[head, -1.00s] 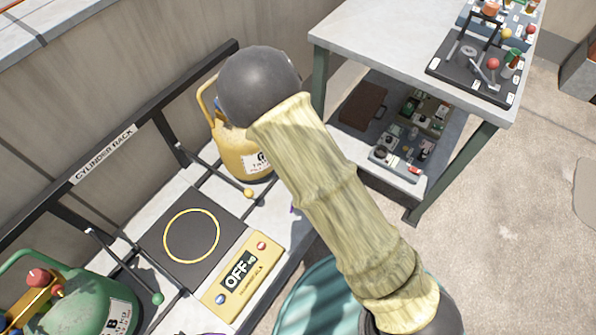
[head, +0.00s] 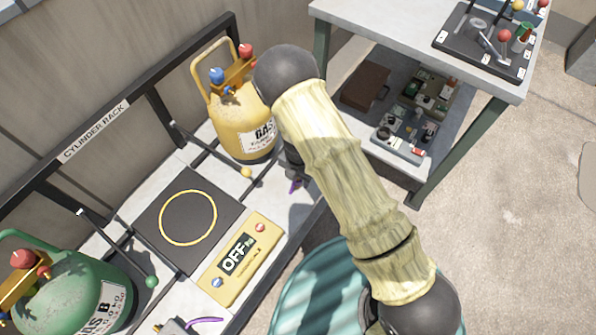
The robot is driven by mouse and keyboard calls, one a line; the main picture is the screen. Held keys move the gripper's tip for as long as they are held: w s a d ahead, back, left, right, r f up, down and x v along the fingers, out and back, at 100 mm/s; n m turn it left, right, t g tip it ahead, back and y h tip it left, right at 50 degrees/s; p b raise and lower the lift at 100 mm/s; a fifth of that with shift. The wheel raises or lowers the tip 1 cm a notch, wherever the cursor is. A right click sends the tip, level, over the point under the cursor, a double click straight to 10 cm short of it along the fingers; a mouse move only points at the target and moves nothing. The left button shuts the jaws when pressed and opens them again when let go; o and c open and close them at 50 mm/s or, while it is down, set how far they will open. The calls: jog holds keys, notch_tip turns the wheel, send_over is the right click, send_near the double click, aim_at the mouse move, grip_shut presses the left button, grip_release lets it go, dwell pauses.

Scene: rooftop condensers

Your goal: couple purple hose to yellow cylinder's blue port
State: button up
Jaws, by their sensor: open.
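The yellow cylinder (head: 243,125) stands at the rack's far end in the head view. On its top are a blue port (head: 217,75) at left and a red port (head: 246,50) at right. A purple hose (head: 206,321) shows at the bottom edge, beside a grey part. Another small purple piece (head: 294,187) shows beside my arm; I cannot tell whether it belongs to the same hose. My gripper (head: 296,176) seems to be the dark part just above that piece, right of and below the yellow cylinder. It is open and mostly hidden behind my arm.
A green cylinder (head: 75,298) stands at lower left. A square dark pad (head: 165,240) with a yellow ring and a yellow box (head: 243,268) reading OFF lie between the cylinders. The rack's black rail (head: 150,105) runs behind. A workbench (head: 390,25) stands at right.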

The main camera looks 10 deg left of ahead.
jog(key=shift+f, duration=0.6)
grip_shut()
jog(key=shift+r, duration=0.3)
dwell(0.4)
jog(key=shift+r+p, duration=2.2)
jog(key=shift+p, duration=0.5)
